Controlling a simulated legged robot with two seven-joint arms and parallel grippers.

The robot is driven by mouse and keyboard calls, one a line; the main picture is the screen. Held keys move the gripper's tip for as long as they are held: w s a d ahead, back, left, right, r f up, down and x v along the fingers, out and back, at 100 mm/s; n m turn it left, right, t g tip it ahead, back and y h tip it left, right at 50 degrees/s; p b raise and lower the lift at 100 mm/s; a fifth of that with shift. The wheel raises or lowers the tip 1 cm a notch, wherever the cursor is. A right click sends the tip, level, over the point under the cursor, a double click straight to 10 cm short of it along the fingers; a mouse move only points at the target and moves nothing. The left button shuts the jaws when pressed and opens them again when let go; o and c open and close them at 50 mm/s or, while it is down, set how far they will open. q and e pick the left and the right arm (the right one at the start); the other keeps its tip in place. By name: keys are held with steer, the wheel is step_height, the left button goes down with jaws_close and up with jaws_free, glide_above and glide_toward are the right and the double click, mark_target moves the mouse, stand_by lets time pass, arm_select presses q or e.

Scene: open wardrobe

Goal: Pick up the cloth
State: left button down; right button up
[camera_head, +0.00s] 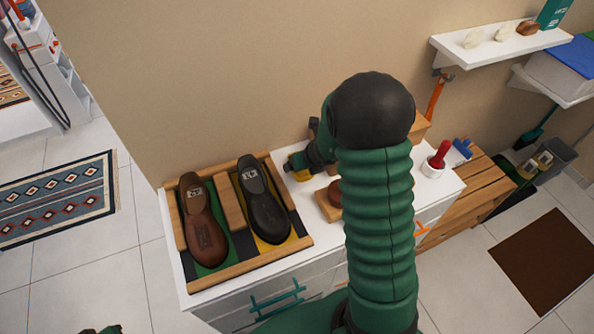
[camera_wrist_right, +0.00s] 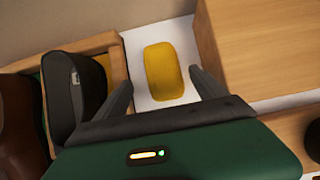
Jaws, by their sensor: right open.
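The cloth (camera_wrist_right: 165,72) is a yellow, rounded oblong piece lying flat on the white cabinet top. In the head view a bit of its yellow (camera_head: 303,175) shows under my right gripper, which hides part of it. My right gripper (camera_wrist_right: 160,80) is open, with one finger on each side of the cloth and a gap to both. The jaws look empty, and I cannot tell how high they are above the top. In the head view my right gripper (camera_head: 298,162) sits just right of the shoe tray.
A wooden tray (camera_head: 262,270) with a brown shoe (camera_head: 203,225) and a black shoe (camera_head: 262,205) stands left of the cloth. A wooden block (camera_wrist_right: 260,45) stands close on the right. The wall rises behind.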

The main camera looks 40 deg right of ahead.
steer(key=x, duration=0.2)
steer(key=d+x, duration=0.1)
steer(key=x, duration=0.2)
steer(key=shift+s+d+b, duration=0.1)
steer(key=shift+b, duration=0.2)
steer(key=shift+w+f, duration=0.2)
steer(key=shift+w, duration=0.05)
steer(key=shift+w+a+r, duration=0.1)
steer(key=shift+a, duration=0.35)
steer(key=shift+c, duration=0.8)
steer(key=shift+d, duration=0.35)
steer(key=c, duration=1.3)
arm_select(q)
steer(key=shift+s+d+f, duration=0.1)
steer(key=shift+d+f, duration=0.15)
steer(key=shift+d, duration=0.05)
arm_select(e)
steer(key=shift+a, duration=0.15)
